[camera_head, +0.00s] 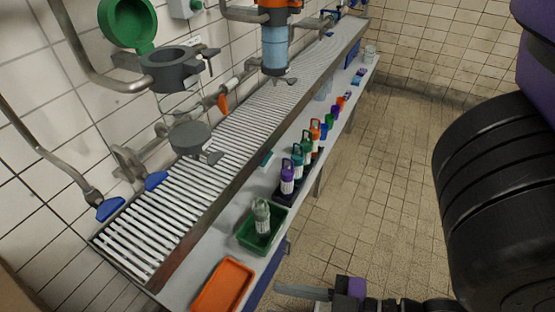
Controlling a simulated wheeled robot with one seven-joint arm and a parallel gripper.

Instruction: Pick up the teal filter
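A teal filter (297,162), a small upright cartridge with a handle on top and a white label, stands on the low shelf beside the slatted rack. It is between a purple filter (287,180) in front and a green filter (307,146) behind. My gripper (305,292) is at the bottom edge, below and apart from the filters. Only a grey finger and a purple part of it show; the rest is cut off, so its opening cannot be judged.
A green tray (243,235) holds a clear, greenish-capped filter (261,215). An orange tray (222,287) lies nearer. Orange, blue and purple filters continue along the shelf (196,268). A slatted rack (205,175) and wall pipes are left. The tiled floor (375,180) is clear.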

